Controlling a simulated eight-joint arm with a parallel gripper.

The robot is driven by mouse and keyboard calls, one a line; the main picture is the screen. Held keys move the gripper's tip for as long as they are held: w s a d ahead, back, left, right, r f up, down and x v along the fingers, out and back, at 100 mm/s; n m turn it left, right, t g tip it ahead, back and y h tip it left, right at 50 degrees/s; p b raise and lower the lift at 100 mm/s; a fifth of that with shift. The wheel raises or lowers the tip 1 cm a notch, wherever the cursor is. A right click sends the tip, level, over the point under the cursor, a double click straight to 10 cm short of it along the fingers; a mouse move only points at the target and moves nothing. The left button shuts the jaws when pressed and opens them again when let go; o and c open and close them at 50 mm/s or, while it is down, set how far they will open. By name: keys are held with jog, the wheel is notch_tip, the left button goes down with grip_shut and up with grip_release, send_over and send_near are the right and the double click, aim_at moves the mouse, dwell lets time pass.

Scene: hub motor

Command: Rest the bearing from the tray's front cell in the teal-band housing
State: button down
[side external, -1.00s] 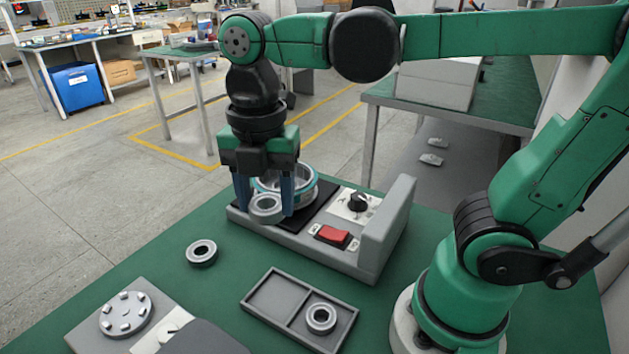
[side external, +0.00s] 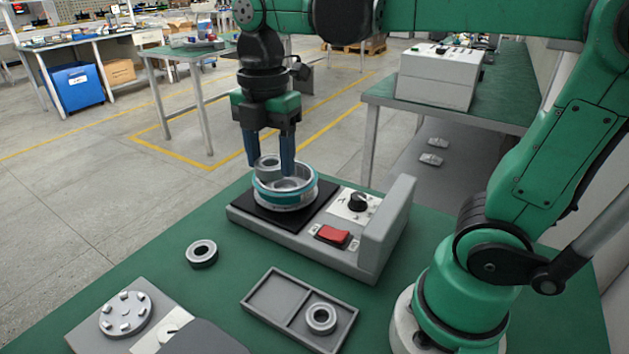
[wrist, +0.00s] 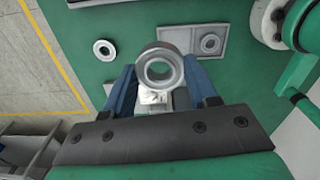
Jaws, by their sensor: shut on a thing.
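My gripper (side external: 269,162) is shut on a grey metal bearing (side external: 268,163), which also shows between the blue fingers in the wrist view (wrist: 159,68). The teal-band housing (side external: 285,189) sits on the black pad of the grey fixture. In the side view the held bearing appears over the housing's back left part, above its rim; the exact gap is hard to tell. The grey tray (side external: 272,296) has two cells. One cell looks empty, and the other holds a bearing (side external: 321,319). The housing is mostly hidden in the wrist view.
The grey fixture (side external: 372,248) has a raised wall on its right, a red switch (side external: 332,235) and a black knob (side external: 357,202). A loose bearing (side external: 201,254) lies on the green table. A plate with a studded disc (side external: 125,314) is at the front left.

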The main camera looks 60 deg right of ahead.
jog(key=w+d+m, duration=0.8)
jog(key=d, duration=0.5)
send_over(286, 186)
jog(key=shift+m, duration=0.4)
notch_tip(286, 186, down, 7)
jog(key=shift+a+f, duration=0.1)
jog(key=shift+f, duration=1.05)
jog(key=shift+f, duration=0.1)
jog(key=shift+f, duration=0.8)
jog(key=shift+f, duration=0.1)
jog(key=shift+f, duration=0.55)
jog(key=shift+f, duration=0.15)
jog(key=shift+f, duration=0.35)
